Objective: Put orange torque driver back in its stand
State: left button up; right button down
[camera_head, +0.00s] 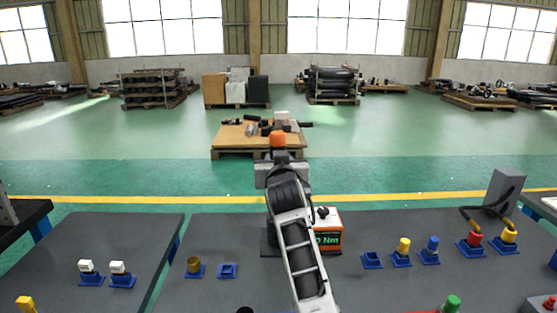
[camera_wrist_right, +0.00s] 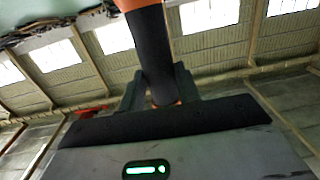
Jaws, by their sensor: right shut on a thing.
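My right arm reaches up the middle of the head view. Its gripper (camera_head: 280,160) is shut on the orange torque driver (camera_head: 278,139), whose orange top shows above it. In the right wrist view, the right gripper (camera_wrist_right: 160,88) holds the black shaft of the orange torque driver (camera_wrist_right: 152,50), with orange at its upper end and a little orange below. Two blue stands are empty: one left of the arm (camera_head: 227,271) and one right of it (camera_head: 371,260). I cannot tell which belongs to the driver. My left gripper is not in view.
A box with an orange and green "Nm" front (camera_head: 328,236) stands behind my arm, partly hidden. Blue stands at right hold yellow (camera_head: 404,245), blue (camera_head: 432,244) and red (camera_head: 475,239) tools. A brown tool (camera_head: 193,265) and white tools (camera_head: 118,268) stand at left.

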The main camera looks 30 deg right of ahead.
jog(key=shift+f+b, duration=0.55)
jog(key=shift+f, duration=0.15)
jog(key=shift+f+b, duration=0.4)
jog(key=shift+f, duration=0.2)
jog(key=shift+f+b, duration=0.65)
jog(key=shift+f, duration=0.35)
jog(key=c, duration=0.9)
grip_release()
jog(key=shift+f, duration=0.4)
pick_arm(q)
jog(key=p, duration=0.1)
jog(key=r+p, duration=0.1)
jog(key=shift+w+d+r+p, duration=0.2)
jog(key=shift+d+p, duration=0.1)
pick_arm(e)
jog(key=v, duration=0.5)
jog(key=shift+r, duration=0.2)
